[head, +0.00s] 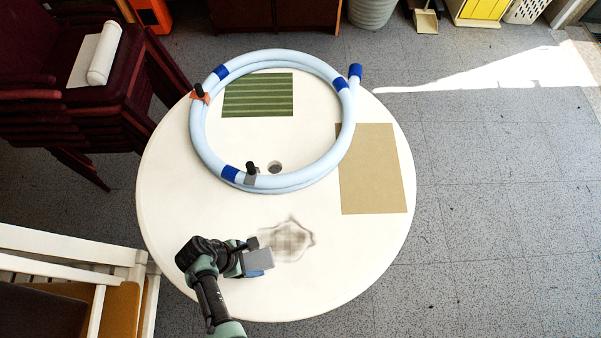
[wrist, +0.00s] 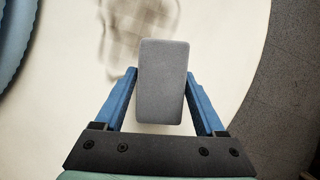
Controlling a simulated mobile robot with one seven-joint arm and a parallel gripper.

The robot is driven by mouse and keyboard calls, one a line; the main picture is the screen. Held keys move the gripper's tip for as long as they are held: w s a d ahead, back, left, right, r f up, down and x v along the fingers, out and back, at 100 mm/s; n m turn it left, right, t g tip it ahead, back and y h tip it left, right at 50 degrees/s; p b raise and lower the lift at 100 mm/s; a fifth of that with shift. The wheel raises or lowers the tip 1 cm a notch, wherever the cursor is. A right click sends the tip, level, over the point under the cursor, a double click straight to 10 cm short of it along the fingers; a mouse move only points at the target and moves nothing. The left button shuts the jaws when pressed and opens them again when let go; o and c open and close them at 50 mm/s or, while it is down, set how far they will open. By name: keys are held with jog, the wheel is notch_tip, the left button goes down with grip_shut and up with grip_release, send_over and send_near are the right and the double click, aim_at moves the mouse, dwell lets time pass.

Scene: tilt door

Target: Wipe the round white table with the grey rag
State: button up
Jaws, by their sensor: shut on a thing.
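The round white table (head: 340,260) fills the middle of the head view. It also shows in the wrist view (wrist: 232,45). My gripper (wrist: 162,74) is shut on the grey rag (wrist: 163,100), which looks like a flat, rounded block between the two blue fingers. In the head view the rag (head: 259,261) is at the front of the table, low over it or on it; I cannot tell if it touches. A grey-brown smudged patch (head: 289,240) lies on the tabletop just beyond and right of the rag. It also shows above the rag in the wrist view (wrist: 120,45).
A coiled pale blue hose (head: 200,140) with dark blue bands lies on the far half of the table, with black-topped clamps. A green striped mat (head: 258,95) lies inside it. A tan sheet (head: 373,175) lies at right. Dark red chairs (head: 60,110) stand left.

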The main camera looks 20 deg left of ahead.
aim_at(261, 257)
notch_tip(261, 257, up, 2)
jog(key=shift+w+a+r+p, duration=0.1)
jog(key=shift+w+p, duration=0.05)
jog(key=shift+p, duration=0.55)
jog(key=shift+r+p, duration=1.5)
jog(key=shift+r, duration=0.05)
